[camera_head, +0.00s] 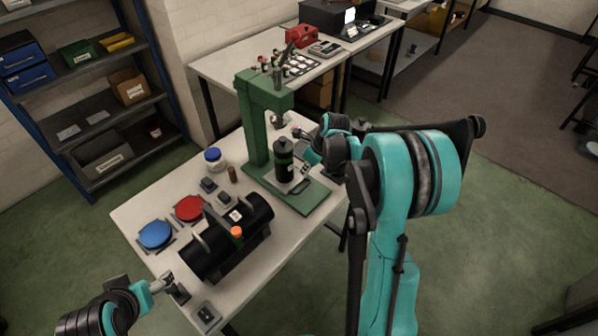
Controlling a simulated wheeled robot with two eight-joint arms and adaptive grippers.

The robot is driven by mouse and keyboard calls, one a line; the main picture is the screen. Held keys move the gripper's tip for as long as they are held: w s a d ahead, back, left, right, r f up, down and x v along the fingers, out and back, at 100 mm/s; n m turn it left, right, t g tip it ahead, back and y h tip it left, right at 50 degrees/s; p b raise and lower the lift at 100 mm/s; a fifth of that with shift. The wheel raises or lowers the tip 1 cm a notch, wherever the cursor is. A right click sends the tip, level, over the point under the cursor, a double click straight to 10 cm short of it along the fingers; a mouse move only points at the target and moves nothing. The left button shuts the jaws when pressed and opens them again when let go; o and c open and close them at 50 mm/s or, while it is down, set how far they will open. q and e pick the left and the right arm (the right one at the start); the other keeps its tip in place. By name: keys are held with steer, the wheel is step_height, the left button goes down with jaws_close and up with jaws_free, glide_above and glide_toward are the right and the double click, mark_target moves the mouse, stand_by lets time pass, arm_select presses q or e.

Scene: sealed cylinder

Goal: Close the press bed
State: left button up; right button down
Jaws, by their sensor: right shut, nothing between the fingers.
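The green press (256,120) stands on the white table. Its flat green bed (314,193) extends toward the front right, with a dark handle-like part (300,187) on it. A black cylinder (284,164) stands upright at the press, below its upper arm. My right gripper (299,132) is shut and empty, just right of the press column and above the bed. I cannot tell whether it touches anything. My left gripper (168,280) is at the table's front left edge, away from the press; its jaws are too small to read.
A black horizontal cylinder (226,240) in a holder lies front left of the press. Red (189,208) and blue (155,235) round pieces and a white jar (213,159) stand nearby. A second table (225,66) is behind; shelves (97,100) are at left.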

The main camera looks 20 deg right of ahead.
mark_target(292, 184)
steer(key=b+x, duration=0.1)
steer(key=x, duration=0.2)
steer(key=b+x, duration=0.1)
steer(key=x, duration=0.2)
steer(key=b+x, duration=0.1)
steer(key=x, duration=0.3)
steer(key=shift+s, duration=0.3)
steer(key=shift+a, duration=0.1)
steer(key=shift+w+a, duration=0.3)
steer(key=shift+w, duration=0.45)
steer(key=shift+w+a+r, duration=0.1)
steer(key=shift+w+a, duration=0.05)
steer(key=shift+w, duration=0.1)
